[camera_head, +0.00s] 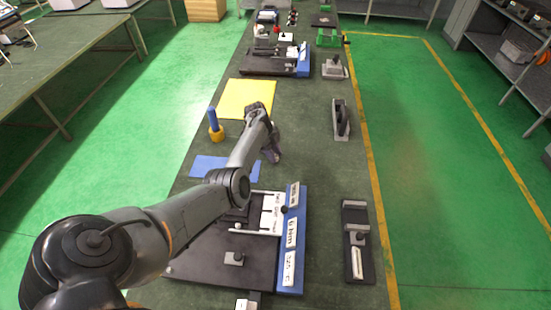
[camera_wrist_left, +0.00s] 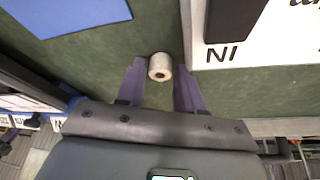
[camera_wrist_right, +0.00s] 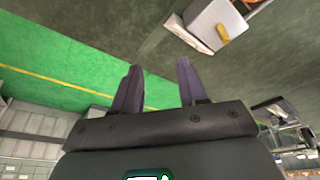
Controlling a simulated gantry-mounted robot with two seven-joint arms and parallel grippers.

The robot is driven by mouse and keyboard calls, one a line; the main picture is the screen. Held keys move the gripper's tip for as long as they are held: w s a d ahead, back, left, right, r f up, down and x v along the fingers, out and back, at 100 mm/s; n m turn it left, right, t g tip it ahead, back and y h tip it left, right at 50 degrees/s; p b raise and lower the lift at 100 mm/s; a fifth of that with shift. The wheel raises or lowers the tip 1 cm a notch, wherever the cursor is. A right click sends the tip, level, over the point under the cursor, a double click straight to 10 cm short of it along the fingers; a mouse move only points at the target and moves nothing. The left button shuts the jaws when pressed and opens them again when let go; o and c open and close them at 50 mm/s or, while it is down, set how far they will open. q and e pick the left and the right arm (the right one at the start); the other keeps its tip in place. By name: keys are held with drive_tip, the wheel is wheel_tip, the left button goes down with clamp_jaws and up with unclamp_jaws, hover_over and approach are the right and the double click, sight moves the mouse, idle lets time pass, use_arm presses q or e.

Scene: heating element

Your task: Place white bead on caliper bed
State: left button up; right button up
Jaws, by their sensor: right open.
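In the left wrist view the white bead (camera_wrist_left: 160,67) is between the purple fingertips of my left gripper (camera_wrist_left: 159,75). In the head view my left gripper (camera_head: 273,152) is over the table between the yellow and blue sheets; the bead is hidden there. My right gripper (camera_wrist_right: 160,75) is open and empty in the right wrist view and does not show in the head view. A dark base with grey blocks (camera_head: 358,240) lies at the near right; I cannot tell which fixture is the caliper bed.
A dark plate (camera_head: 208,268) with a blue rail (camera_head: 295,245) and white labels takes up the near table. A blue peg in a yellow base (camera_head: 216,125), a yellow sheet (camera_head: 245,92) and a blue sheet (camera_head: 205,165) lie left. A dark clamp (camera_head: 341,120) stands right.

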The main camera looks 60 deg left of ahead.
use_arm(q)
clamp_jaws()
drive_tip(key=shift+r, duration=0.15)
